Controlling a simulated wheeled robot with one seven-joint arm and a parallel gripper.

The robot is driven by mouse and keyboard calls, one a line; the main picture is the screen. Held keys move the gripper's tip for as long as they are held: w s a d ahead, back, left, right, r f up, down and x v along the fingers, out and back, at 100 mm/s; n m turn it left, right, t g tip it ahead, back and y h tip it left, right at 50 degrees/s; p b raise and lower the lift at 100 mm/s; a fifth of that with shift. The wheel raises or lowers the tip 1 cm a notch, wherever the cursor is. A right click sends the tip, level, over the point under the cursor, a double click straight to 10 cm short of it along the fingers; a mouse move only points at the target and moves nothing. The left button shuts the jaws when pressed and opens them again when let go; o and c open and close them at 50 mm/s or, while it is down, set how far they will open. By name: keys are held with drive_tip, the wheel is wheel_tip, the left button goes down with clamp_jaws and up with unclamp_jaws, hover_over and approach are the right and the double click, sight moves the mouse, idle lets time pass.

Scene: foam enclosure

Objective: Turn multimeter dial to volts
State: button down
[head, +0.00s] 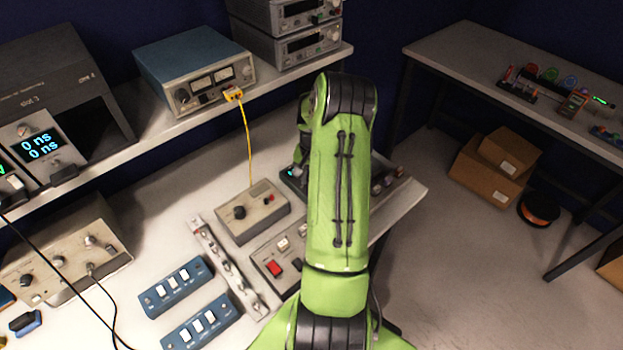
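I cannot tell for sure which device is the multimeter. A beige box with a black round dial (238,213) and a small red part sits on the bench left of my arm; a yellow cable runs to it from above. The way its dial points is too small to read. A small handheld device (573,103) lies on the right table, its details too small to tell. My green arm reaches forward over the bench. Its far end bends down, and my gripper is hidden behind the arm. A dark device behind the arm is partly covered.
A blue-topped meter unit (195,68) and stacked instruments (300,45) stand on the shelf. Blue switch boxes (176,286), a strip of connectors (226,268) and a panel with a red switch (274,267) lie on the bench. Cardboard boxes (490,168) and an orange spool (540,208) are on the floor.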

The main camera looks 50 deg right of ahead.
drive_tip(key=shift+m, duration=0.4)
drive_tip(key=c, duration=0.8)
unclamp_jaws()
drive_tip(key=r, duration=1.6)
drive_tip(key=shift+s+d+p, duration=0.1)
drive_tip(key=shift+s+p, duration=0.1)
drive_tip(key=shift+p, duration=0.15)
drive_tip(key=shift+f, duration=0.1)
